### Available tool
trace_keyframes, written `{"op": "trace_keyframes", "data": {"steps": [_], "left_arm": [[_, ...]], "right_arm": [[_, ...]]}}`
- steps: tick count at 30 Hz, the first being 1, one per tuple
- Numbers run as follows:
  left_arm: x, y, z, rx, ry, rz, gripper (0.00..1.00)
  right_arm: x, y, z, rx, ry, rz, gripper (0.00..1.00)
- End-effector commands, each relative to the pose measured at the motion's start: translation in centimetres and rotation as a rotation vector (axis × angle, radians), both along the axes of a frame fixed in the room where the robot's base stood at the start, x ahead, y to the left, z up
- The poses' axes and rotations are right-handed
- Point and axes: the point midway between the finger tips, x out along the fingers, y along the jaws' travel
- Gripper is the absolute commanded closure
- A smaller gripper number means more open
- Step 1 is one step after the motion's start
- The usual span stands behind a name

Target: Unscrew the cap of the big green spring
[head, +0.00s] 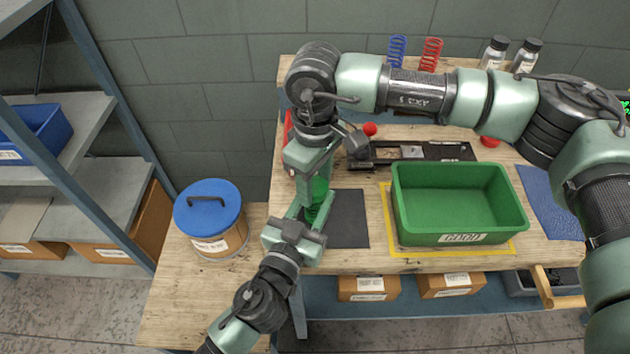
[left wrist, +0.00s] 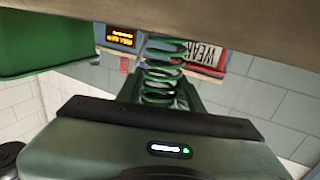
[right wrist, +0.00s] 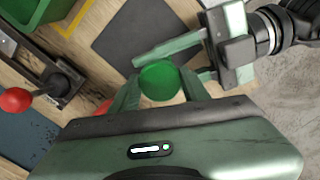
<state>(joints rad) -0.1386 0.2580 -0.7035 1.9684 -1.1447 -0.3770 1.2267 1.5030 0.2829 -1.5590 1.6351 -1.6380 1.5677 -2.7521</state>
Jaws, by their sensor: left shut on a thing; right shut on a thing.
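The big green spring (left wrist: 163,75) stands between the fingers of my left gripper (head: 316,212), which is shut on its coils. In the head view the spring (head: 318,190) is partly hidden by both grippers. Its green cap (right wrist: 160,80) shows in the right wrist view as a round disc between the fingers of my right gripper (right wrist: 160,92), which is shut on it from above. My left gripper's fingers (right wrist: 185,60) reach in from the right, close beside the cap. Whether the cap is still threaded on the spring, I cannot tell.
A black mat (head: 350,220) lies right of the grippers. A green bin (head: 460,237) sits on a yellow-edged area. A black fixture (head: 440,151) with a red knob (head: 370,129) is behind. A blue-lidded bucket (head: 208,205) stands left. Blue (head: 396,50) and red (head: 431,54) springs stand at the back.

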Motion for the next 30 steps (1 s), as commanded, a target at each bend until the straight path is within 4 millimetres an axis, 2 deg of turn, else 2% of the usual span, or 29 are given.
{"op": "trace_keyframes", "data": {"steps": [5, 6, 8, 19, 29, 30], "left_arm": [[-0.1, -0.1, 0.0, 0.000, -0.001, -0.003, 1.00], [-0.1, -0.1, 0.0, 0.000, -0.001, -0.003, 1.00], [-0.1, -0.1, 0.0, 0.000, -0.001, -0.003, 1.00], [0.0, 0.0, 0.1, 0.000, -0.001, -0.001, 1.00], [0.0, 0.0, 0.1, -0.001, -0.002, -0.001, 1.00], [0.0, 0.0, 0.1, -0.001, -0.002, -0.001, 1.00]], "right_arm": [[0.2, 0.0, 0.1, 0.001, -0.004, -0.004, 1.00], [0.2, 0.0, 0.1, 0.001, -0.004, -0.005, 0.48], [0.2, 0.0, 0.1, 0.001, -0.004, -0.005, 0.32], [0.1, 0.0, 0.3, 0.001, -0.002, -0.004, 0.32], [0.1, 0.0, 4.1, 0.002, -0.003, -0.004, 0.32], [0.0, 0.0, 4.4, 0.001, -0.002, -0.004, 0.36]]}}
